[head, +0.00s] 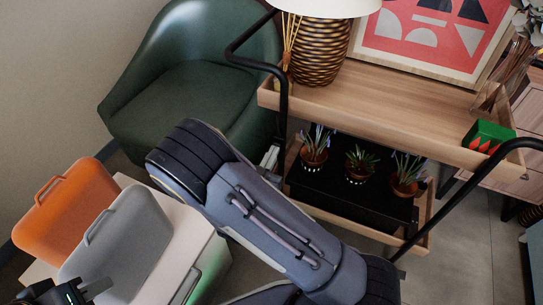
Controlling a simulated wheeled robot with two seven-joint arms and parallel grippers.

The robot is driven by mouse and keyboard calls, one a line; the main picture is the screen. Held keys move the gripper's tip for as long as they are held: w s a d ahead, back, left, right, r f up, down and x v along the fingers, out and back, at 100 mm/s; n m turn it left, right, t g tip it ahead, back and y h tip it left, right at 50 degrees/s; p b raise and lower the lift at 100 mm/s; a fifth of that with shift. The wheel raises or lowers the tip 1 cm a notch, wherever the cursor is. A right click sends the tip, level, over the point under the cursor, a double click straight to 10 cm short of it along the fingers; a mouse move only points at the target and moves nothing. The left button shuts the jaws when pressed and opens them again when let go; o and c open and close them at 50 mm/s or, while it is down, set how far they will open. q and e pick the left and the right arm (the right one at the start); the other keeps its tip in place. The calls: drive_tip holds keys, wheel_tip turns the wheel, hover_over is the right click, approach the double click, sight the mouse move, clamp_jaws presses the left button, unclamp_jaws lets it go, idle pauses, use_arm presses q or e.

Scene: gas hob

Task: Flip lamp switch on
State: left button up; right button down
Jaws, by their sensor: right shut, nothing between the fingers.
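The lamp has a dark and gold ribbed base (322,52) and a cream shade (325,5) cut off by the top edge of the head view. It stands on the upper shelf of a wooden trolley (400,95). I cannot make out a switch on it. My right arm crosses the middle of the view. What shows of my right gripper (270,158) is a small grey part by the trolley's left post, below the lamp and apart from it; it is shut and empty. My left gripper (75,292) is partly in view at the bottom left, far from the lamp; its opening is unclear.
A green armchair (185,95) stands left of the trolley. Black rails (250,55) rise at the trolley's ends. Potted plants (360,165) fill the lower shelf. Reed sticks (290,40), a framed picture (430,30) and a green box (487,138) share the upper shelf. Orange (65,210) and grey (120,245) cases stand lower left.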

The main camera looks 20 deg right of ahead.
drive_tip(key=p, duration=0.1)
drive_tip(key=r+g+y+p, duration=0.1)
drive_tip(key=p, duration=0.1)
drive_tip(key=r+p, duration=0.1)
drive_tip(key=p, duration=0.1)
drive_tip(key=shift+w+d+g+y, duration=0.25)
drive_tip(key=shift+d+g+y, duration=0.05)
drive_tip(key=shift+d+g, duration=0.1)
drive_tip(key=shift+w+f, duration=0.1)
drive_tip(key=shift+f, duration=0.25)
